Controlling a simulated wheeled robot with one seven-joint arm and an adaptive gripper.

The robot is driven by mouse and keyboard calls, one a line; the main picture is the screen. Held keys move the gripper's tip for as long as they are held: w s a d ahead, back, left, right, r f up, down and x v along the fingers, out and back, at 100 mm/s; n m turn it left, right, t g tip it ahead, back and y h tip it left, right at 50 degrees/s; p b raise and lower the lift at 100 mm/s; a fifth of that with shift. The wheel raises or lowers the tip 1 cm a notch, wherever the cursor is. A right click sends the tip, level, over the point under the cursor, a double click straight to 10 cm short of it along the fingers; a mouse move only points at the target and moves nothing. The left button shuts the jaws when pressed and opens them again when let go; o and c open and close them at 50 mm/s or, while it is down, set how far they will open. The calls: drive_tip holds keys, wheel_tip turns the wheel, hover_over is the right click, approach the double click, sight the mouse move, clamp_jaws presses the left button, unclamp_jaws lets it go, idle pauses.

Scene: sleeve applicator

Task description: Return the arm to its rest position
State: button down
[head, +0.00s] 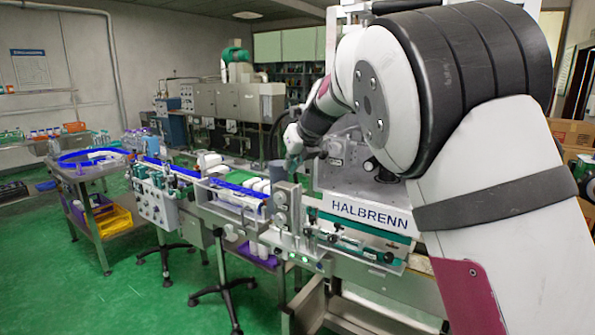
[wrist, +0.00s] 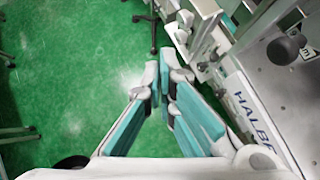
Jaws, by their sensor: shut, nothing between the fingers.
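My gripper (wrist: 163,66) shows in the wrist view with its two teal-padded fingers brought together at the tips and nothing between them. Green floor lies below it, with the machine's edge to its right. In the head view my arm reaches from the right side across the sleeve applicator (head: 368,217) marked HALBRENN. The gripper end (head: 294,140) is small there, above the machine's left part, and its fingers are hard to make out. The applicator's white marked panel also shows in the wrist view (wrist: 236,92).
A conveyor line (head: 165,172) with blue rails and white bottles runs left from the machine. A yellow crate (head: 113,221) sits on a stand's lower shelf. Cardboard boxes (head: 572,132) stand at the right. A dark knob (wrist: 286,47) sticks out near the gripper's right. Open green floor lies front left.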

drive_tip(key=s+d+r+n+g, duration=0.1)
drive_tip(key=s+d+n, duration=0.35)
drive_tip(key=s, duration=0.35)
drive_tip(key=s+d+r+n, duration=0.2)
drive_tip(key=s+d+n, duration=0.25)
drive_tip(key=s, duration=0.25)
drive_tip(key=s+d+r+n+g, duration=0.1)
drive_tip(key=s+d+n, duration=0.2)
drive_tip(key=s+n, duration=0.35)
drive_tip(key=s+d+f+n+h, duration=0.1)
drive_tip(key=s+d+f+n, duration=0.1)
drive_tip(key=s+n, duration=0.3)
drive_tip(key=s+d+f+n+h, duration=0.1)
drive_tip(key=s+f+n, duration=0.3)
drive_tip(key=s, duration=0.8)
drive_tip(key=s+d+f+n+h, duration=0.1)
drive_tip(key=s+d+f+n, duration=0.2)
drive_tip(key=s+n, duration=0.3)
drive_tip(key=s, duration=0.3)
drive_tip(key=shift+s+d+g+h, duration=0.2)
drive_tip(key=shift+s+g+h, duration=0.05)
drive_tip(key=shift+g+h, duration=0.15)
drive_tip(key=shift+n, duration=0.25)
